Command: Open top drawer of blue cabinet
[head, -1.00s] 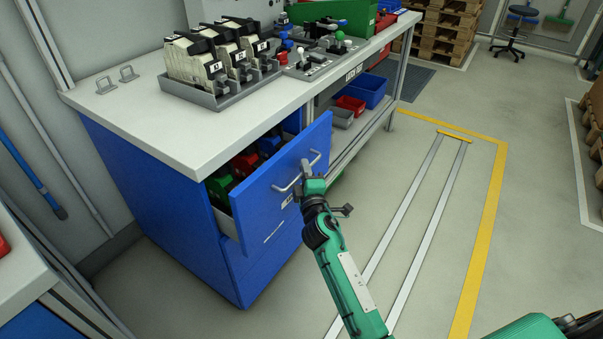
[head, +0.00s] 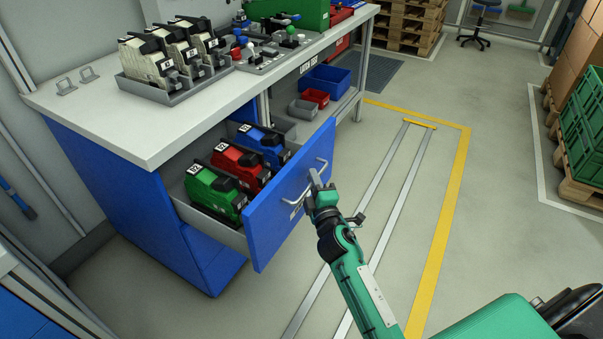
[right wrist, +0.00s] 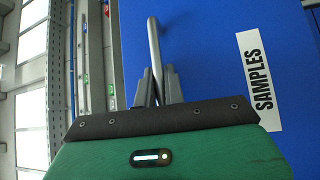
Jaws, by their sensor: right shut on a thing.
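The blue cabinet (head: 108,190) stands under the white worktop at the left. Its top drawer (head: 288,212) is pulled well out, and its blue front faces right. Green, red and blue devices with black tops lie inside the drawer. My right gripper (head: 316,180) is shut on the metal bar handle (head: 299,193) of the drawer. In the right wrist view the grey fingers (right wrist: 158,88) close around the handle (right wrist: 155,45), beside a "SAMPLES" label (right wrist: 260,82) on the blue front. My left gripper is not in view.
The worktop (head: 110,115) carries a tray of beige devices (head: 190,88) and a control panel (head: 272,55). Blue, red and grey bins (head: 325,78) sit on the shelf below. The floor right of the drawer is clear, with rails and a yellow line.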

